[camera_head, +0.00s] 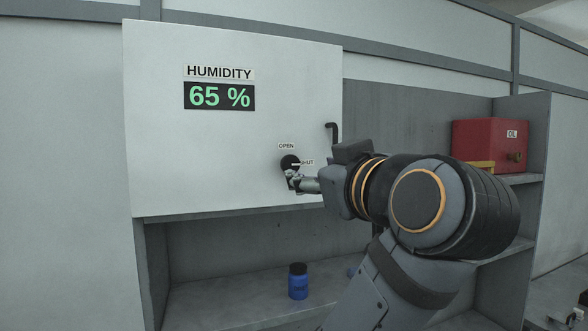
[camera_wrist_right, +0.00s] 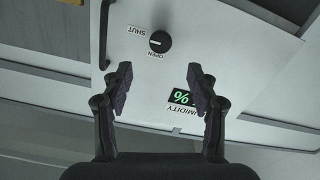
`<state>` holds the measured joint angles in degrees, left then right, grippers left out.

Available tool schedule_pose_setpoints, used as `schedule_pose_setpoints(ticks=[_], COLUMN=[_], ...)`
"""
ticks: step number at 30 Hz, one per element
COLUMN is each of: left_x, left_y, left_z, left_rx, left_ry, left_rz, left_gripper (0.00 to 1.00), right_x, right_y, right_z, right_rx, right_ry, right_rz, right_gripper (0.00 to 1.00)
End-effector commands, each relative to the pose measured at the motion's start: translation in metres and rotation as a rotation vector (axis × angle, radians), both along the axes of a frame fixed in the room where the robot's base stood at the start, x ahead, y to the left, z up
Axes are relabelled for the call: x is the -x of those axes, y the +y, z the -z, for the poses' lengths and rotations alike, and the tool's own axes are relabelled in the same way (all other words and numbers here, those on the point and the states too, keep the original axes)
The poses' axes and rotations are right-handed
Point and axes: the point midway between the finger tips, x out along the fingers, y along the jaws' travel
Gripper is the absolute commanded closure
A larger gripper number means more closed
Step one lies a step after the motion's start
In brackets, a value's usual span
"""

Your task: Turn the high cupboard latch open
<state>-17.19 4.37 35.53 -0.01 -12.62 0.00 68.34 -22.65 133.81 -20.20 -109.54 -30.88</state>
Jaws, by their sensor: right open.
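The latch (camera_head: 290,161) is a round black knob on the white cupboard door (camera_head: 220,165). Its white mark points right towards the SHUT label (camera_head: 308,162); the OPEN label (camera_head: 286,146) is above it. My right gripper (camera_head: 293,182) is just below the knob and partly overlaps it in the head view. In the right wrist view the knob (camera_wrist_right: 160,42) lies beyond the open, empty fingers of my right gripper (camera_wrist_right: 159,74), apart from both fingertips. My left gripper is not in view.
A black door handle (camera_head: 333,130) sits at the door's right edge. A humidity sign (camera_head: 219,97) reads 65 %. A blue bottle (camera_head: 298,283) stands on the shelf below. A red box labelled OIL (camera_head: 485,145) stands on a shelf at the right.

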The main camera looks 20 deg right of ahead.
Motion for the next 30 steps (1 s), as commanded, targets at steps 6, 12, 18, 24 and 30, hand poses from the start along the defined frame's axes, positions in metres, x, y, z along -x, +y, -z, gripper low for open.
schedule_pose_setpoints(ticks=[6,12,18,24,30], left_x=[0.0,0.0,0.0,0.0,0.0], left_y=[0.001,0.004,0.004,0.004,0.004], left_z=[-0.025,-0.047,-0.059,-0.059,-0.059], left_rx=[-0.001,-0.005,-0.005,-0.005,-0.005], left_ry=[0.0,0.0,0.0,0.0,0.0], left_rz=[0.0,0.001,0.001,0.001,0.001], left_gripper=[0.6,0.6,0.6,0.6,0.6], right_x=[-0.03,-0.074,-0.1,-0.106,-0.106], right_y=[0.001,0.002,0.003,0.004,0.003], right_z=[-0.004,-0.004,-0.002,0.001,0.001], right_rx=[0.0,0.001,0.0,-0.001,-0.001], right_ry=[0.01,0.007,0.004,0.002,0.002], right_rz=[0.002,0.003,0.001,0.0,0.001], right_gripper=[0.41,0.41,0.41,0.41,0.49])
